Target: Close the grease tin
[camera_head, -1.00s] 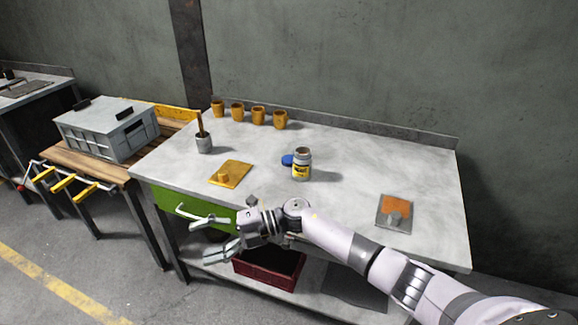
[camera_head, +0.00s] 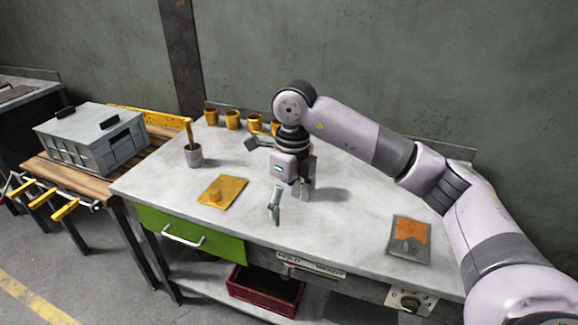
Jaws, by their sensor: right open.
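My right gripper (camera_head: 290,198) hangs over the middle of the workbench (camera_head: 245,240), fingers pointing down and apart. Its body and fingers cover the spot where the grease tin, a small grey jar with a yellow label, and its blue lid stood in the earlier view. I cannot make out the tin or lid now, nor whether the fingers are around or beside the tin. My left gripper is not in view.
Several orange cups (camera_head: 233,120) line the bench's back edge. A grey pot with a brush (camera_head: 194,155) and a yellow plate (camera_head: 222,191) lie left; a grey plate with an orange patch (camera_head: 410,238) lies right. A green drawer (camera_head: 190,236) is below.

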